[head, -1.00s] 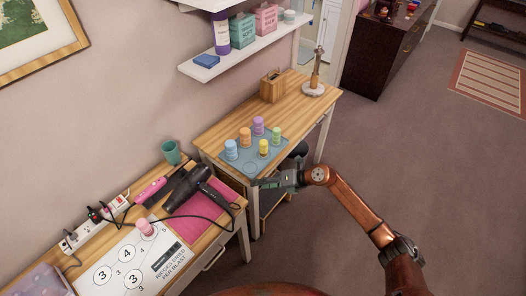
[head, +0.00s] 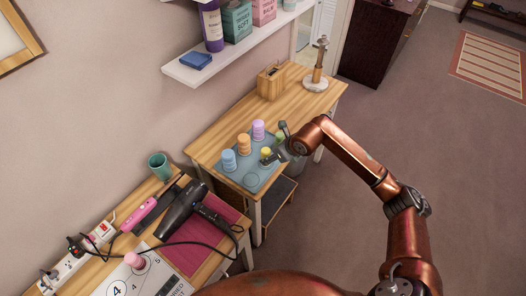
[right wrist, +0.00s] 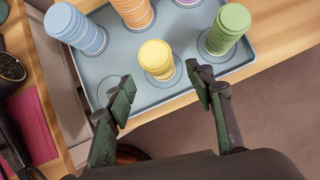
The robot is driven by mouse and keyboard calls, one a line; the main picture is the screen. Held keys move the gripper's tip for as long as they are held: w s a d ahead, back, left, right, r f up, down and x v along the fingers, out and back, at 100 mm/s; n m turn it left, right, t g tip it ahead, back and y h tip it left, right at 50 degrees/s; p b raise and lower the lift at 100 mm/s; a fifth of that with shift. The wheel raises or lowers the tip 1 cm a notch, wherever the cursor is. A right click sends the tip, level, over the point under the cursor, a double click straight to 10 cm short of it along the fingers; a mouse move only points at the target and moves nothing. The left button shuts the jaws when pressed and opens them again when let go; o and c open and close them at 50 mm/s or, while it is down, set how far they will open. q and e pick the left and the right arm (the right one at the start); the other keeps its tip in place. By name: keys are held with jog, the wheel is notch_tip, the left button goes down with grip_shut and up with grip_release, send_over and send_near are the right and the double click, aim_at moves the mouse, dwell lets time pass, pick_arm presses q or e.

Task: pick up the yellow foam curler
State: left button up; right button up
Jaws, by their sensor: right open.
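The yellow foam curler (head: 266,152) is a short stack standing on the blue-grey tray (head: 229,175) on the wooden table. In the right wrist view the yellow curler (right wrist: 156,58) stands upright just ahead of the fingertips, roughly centred between them. My right gripper (head: 276,144) is at the tray's front edge; its fingers (right wrist: 160,90) are apart with nothing between them. My left gripper is not in view.
Blue (right wrist: 76,28), orange (head: 244,143) and purple (head: 258,130) curlers stand on the tray, with the green one (right wrist: 229,28) close to the right finger. A wooden box (head: 271,82) and a stand (head: 317,75) are farther back. A hair dryer (head: 180,212) lies on the nearer table.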

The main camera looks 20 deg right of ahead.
aim_at(268, 165)
jog(key=b+x, duration=0.1)
jog(key=x, duration=0.3)
jog(key=shift+x, duration=1.15)
jog(key=shift+w+f, duration=0.1)
jog(key=shift+w, duration=0.1)
jog(key=c, duration=1)
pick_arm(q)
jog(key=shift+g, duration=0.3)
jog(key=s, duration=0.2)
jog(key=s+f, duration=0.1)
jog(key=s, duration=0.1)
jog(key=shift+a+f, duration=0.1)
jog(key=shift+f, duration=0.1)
pick_arm(e)
jog(key=shift+c, duration=1)
